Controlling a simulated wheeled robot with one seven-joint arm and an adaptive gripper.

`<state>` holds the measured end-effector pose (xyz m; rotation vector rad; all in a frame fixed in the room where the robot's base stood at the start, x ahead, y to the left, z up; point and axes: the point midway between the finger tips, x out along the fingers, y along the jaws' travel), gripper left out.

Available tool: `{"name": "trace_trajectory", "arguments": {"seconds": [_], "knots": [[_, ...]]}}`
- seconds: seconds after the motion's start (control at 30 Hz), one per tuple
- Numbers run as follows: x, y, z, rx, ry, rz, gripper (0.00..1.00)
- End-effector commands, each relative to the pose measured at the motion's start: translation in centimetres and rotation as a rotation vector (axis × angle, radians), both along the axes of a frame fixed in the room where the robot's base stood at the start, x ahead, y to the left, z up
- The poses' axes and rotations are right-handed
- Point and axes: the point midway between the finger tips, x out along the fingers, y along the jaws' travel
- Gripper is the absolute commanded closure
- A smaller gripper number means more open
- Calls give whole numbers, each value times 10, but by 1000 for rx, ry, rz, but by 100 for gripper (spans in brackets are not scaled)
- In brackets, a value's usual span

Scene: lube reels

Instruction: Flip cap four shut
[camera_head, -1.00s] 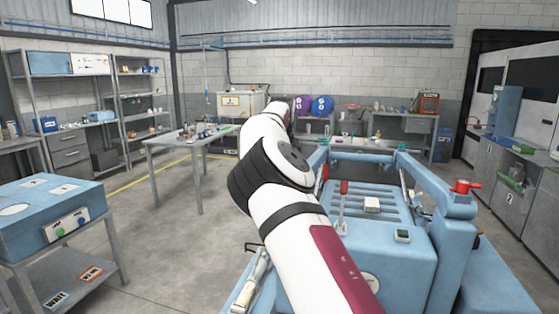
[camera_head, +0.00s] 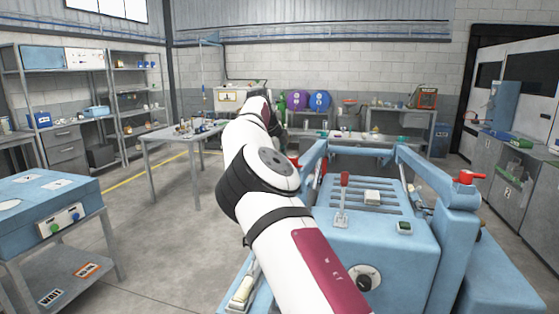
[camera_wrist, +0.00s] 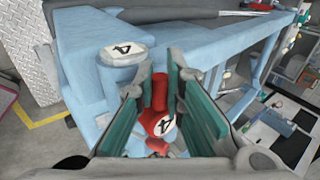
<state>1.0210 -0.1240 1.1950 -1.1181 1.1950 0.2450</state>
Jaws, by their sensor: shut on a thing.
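Cap four is a red piece (camera_wrist: 157,122) with a white disc marked 4, seen in the wrist view between my gripper's fingers. My gripper (camera_wrist: 160,78) has two teal-padded fingers, shut on the narrow upper part of this red piece. A round pale post top (camera_wrist: 121,52) on the blue machine also bears a 4, just beyond the left finger. Whether the cap touches a seat below is hidden. In the head view, my arm hides the gripper; some red (camera_head: 295,162) shows beside it near the blue machine's (camera_head: 390,245) far left corner.
A similar red cap (camera_head: 466,177) sits on the machine's right post. A red-handled lever (camera_head: 344,180) stands on its top. A grey table (camera_head: 160,140) and a blue box (camera_head: 45,205) on a stand are to the left. Open floor lies between them.

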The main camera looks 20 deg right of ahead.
Motion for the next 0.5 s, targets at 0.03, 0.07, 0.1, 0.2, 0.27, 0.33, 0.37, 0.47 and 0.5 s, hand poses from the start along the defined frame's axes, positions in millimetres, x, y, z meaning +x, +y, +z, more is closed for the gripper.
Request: {"name": "trace_trajectory", "arguments": {"seconds": [0.03,0.07,0.1,0.2,0.27,0.33,0.37,0.47,0.5], "knots": [[0,1,-3,1,3,1,85],[0,1,-3,1,3,1,79],[0,1,-3,1,3,1,70],[0,0,-2,1,3,1,69],[0,0,-2,1,2,1,69],[0,0,-2,1,2,1,69],[0,0,-1,1,2,1,69],[-1,1,1,1,2,0,69],[-2,2,3,1,0,0,69]]}}
